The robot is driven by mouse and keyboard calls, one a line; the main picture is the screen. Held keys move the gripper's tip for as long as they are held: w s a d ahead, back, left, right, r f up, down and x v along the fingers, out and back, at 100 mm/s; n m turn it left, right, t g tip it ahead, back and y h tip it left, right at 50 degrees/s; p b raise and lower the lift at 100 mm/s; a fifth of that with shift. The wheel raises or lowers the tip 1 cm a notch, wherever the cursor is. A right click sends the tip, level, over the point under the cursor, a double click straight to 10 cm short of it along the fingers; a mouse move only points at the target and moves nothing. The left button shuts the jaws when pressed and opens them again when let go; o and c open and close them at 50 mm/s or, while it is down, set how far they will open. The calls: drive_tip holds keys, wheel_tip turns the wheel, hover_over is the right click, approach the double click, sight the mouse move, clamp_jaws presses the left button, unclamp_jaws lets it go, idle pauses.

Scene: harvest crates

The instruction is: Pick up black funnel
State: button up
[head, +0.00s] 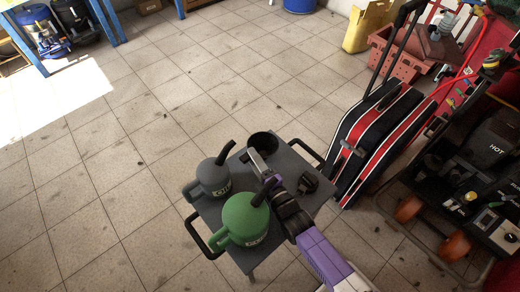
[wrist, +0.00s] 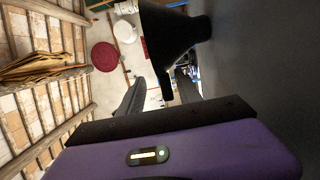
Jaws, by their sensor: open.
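The black funnel (head: 264,142) stands at the far edge of a small grey table (head: 300,149). Its dark round mouth shows in the head view. My gripper (head: 261,162) is low over the table on the near side of the funnel. In the wrist view my gripper (wrist: 160,88) is open, with its two fingers apart. I cannot tell whether either finger touches the funnel.
A green oil can (head: 245,220) and a grey oil can (head: 213,179) stand close on the left of the table. A small black object (head: 308,183) lies right of my arm. A red and black case (head: 375,140) stands beyond the table's right side. The tiled floor is clear at left.

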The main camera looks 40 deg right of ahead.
drive_tip(key=w, duration=0.6)
drive_tip(key=shift+w+d+f, duration=0.2)
drive_tip(key=shift+d+f, duration=0.15)
clamp_jaws()
